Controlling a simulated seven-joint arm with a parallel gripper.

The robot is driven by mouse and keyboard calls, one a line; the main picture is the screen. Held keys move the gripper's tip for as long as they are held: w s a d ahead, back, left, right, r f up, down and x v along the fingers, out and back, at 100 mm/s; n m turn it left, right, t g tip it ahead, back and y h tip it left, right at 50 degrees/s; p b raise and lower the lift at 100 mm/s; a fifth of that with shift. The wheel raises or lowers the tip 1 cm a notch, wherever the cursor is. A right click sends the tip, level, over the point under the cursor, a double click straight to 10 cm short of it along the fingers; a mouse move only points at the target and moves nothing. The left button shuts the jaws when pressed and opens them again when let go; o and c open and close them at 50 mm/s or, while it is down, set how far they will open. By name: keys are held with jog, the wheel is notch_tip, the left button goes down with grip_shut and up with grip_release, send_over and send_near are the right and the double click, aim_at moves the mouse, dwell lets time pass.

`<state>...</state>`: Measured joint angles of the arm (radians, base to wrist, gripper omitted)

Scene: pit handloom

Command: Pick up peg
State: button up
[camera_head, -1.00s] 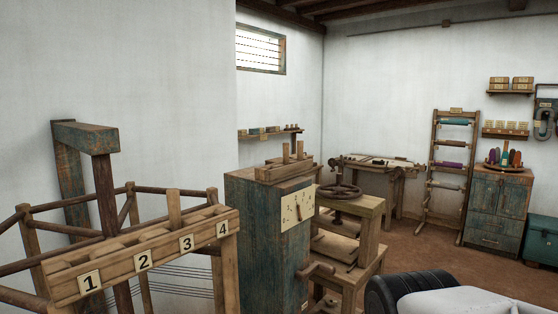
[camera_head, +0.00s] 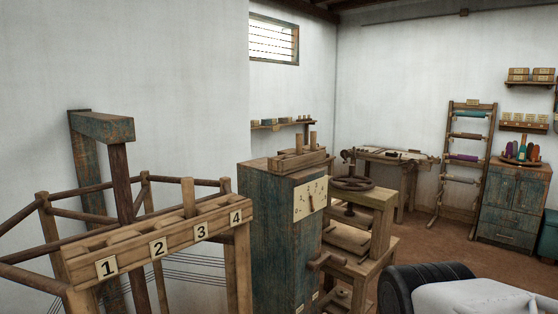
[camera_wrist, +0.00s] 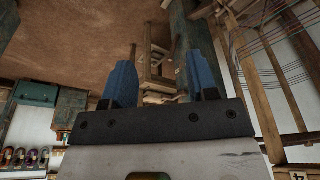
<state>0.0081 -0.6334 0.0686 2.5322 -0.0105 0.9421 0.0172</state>
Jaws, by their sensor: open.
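Two more upright wooden pegs (camera_head: 313,140) stand in a wooden block (camera_head: 296,160) on top of the blue cabinet. I cannot tell from the frames which peg the task means. My gripper (camera_wrist: 161,78) shows only in the wrist view. Its two blue fingers are apart with nothing between them. No peg shows clearly in that view.
The blue cabinet (camera_head: 275,230) has a dial (camera_head: 310,198) and a handle on its front. A wooden press with a handwheel (camera_head: 354,183) stands right of it. A thread rack (camera_head: 465,165) and a cupboard (camera_head: 508,205) stand farther right. Brown floor (camera_head: 420,250) is open in front of them.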

aim_at(191, 188)
jog(key=w+a+r+n+t+y, duration=0.35)
jog(key=w+a+r+t, duration=0.45)
jog(key=w+a, duration=0.55)
jog(key=w+a+r+n+t+y, duration=0.1)
jog(key=a+r+y, duration=0.1)
jog(key=a+r, duration=0.3)
jog(key=w+a+r+t+y, duration=0.1)
jog(key=a+r+t, duration=0.1)
jog(key=a+r, duration=0.3)
jog(key=w+a+r+n+t+y, duration=0.1)
jog(key=a+r+t+y, duration=0.1)
jog(key=a+r, duration=0.3)
jog(key=shift+w+a+n+y, duration=0.15)
jog(key=shift+a+n+y, duration=0.2)
jog(key=shift+a, duration=0.65)
jog(key=shift+w, duration=0.1)
jog(key=shift+x, duration=1.25)
jog(key=shift+a, duration=0.1)
